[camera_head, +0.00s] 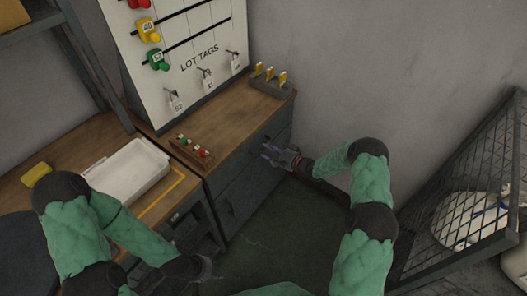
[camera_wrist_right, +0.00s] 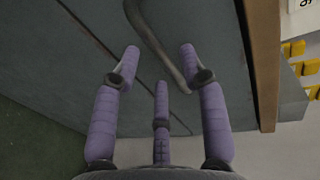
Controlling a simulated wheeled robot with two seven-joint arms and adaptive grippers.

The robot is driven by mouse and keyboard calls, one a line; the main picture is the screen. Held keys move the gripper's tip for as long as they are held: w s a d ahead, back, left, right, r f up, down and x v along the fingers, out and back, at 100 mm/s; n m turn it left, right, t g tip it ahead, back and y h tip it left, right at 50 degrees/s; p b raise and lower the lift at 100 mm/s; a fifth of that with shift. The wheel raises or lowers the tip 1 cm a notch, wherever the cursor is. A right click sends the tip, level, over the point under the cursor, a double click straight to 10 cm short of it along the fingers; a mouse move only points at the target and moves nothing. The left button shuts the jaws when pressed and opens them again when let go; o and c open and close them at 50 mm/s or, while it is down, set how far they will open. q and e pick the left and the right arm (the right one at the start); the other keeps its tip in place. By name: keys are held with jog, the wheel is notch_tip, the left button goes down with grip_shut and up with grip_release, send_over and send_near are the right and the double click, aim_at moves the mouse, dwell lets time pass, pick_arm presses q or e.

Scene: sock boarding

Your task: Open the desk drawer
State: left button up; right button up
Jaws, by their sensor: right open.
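The desk (camera_head: 222,145) has a wooden top and a dark grey front with several drawers (camera_head: 238,192), which look shut. My right gripper (camera_head: 272,154) is at the drawer front, near its upper right part. In the right wrist view, my right gripper (camera_wrist_right: 160,72) has its purple fingers spread. A curved grey handle (camera_wrist_right: 158,42) on the drawer front (camera_wrist_right: 85,40) runs between the fingertips, and the fingers are not closed on it. My left gripper (camera_head: 207,270) is low and away from the drawers; its fingers are too dark to read.
A rack of coloured tags (camera_head: 192,151) and a block with yellow pieces (camera_head: 270,80) stand on the desk. The lot tags board (camera_head: 190,50) rises behind. A white tray (camera_head: 128,172) lies to the left. A mesh cage (camera_head: 470,190) is at right. The floor before the drawers is clear.

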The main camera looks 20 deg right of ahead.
aim_at(263, 148)
jog(key=shift+b+x, duration=0.35)
jog(key=shift+x, duration=1.3)
grip_shut()
